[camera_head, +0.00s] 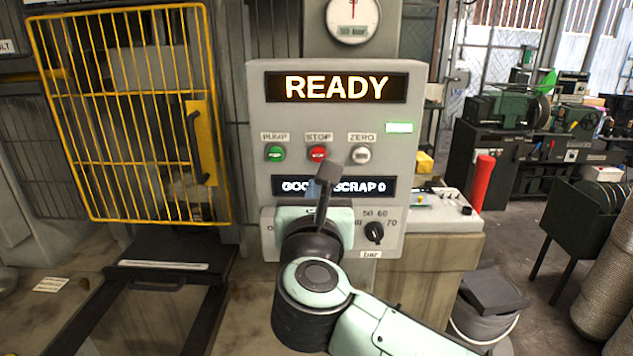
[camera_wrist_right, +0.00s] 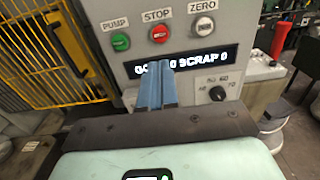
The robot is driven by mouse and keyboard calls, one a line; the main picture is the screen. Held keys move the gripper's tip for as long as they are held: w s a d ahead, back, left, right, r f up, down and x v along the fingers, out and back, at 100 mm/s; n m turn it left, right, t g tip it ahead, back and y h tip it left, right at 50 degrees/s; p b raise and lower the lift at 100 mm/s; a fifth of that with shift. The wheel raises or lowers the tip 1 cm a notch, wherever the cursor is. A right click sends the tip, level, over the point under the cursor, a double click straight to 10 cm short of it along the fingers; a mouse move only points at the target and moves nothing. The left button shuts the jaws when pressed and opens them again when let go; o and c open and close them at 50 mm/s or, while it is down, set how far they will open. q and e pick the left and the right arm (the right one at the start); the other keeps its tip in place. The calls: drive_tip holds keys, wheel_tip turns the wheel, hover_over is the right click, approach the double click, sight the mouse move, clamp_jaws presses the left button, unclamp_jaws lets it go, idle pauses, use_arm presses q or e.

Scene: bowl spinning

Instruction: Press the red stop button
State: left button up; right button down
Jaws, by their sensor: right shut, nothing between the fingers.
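The red stop button (camera_head: 317,153) sits on the grey control panel (camera_head: 259,100), under a STOP label, between the green PUMP button (camera_head: 275,154) and the pale ZERO button (camera_head: 361,155). The red button also shows in the right wrist view (camera_wrist_right: 159,34). My right gripper (camera_head: 329,172) is shut and empty, its fingertips just below and slightly right of the red button in the head view. In the right wrist view its fingers (camera_wrist_right: 158,68) point toward the panel, below the button. Whether they touch the panel I cannot tell. My left gripper is not in view.
The upper display (camera_head: 336,87) reads READY. A lower display (camera_head: 376,186) is partly hidden by my gripper. A black knob (camera_head: 374,232) is at lower right. A yellow mesh door (camera_head: 130,110) stands left. A red cylinder (camera_head: 483,180) stands right.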

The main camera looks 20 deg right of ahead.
sight(318, 156)
drive_tip(key=p+x, duration=0.3)
drive_tip(key=x, duration=0.9)
drive_tip(key=shift+w+p, duration=0.2)
drive_tip(key=shift+p, duration=0.2)
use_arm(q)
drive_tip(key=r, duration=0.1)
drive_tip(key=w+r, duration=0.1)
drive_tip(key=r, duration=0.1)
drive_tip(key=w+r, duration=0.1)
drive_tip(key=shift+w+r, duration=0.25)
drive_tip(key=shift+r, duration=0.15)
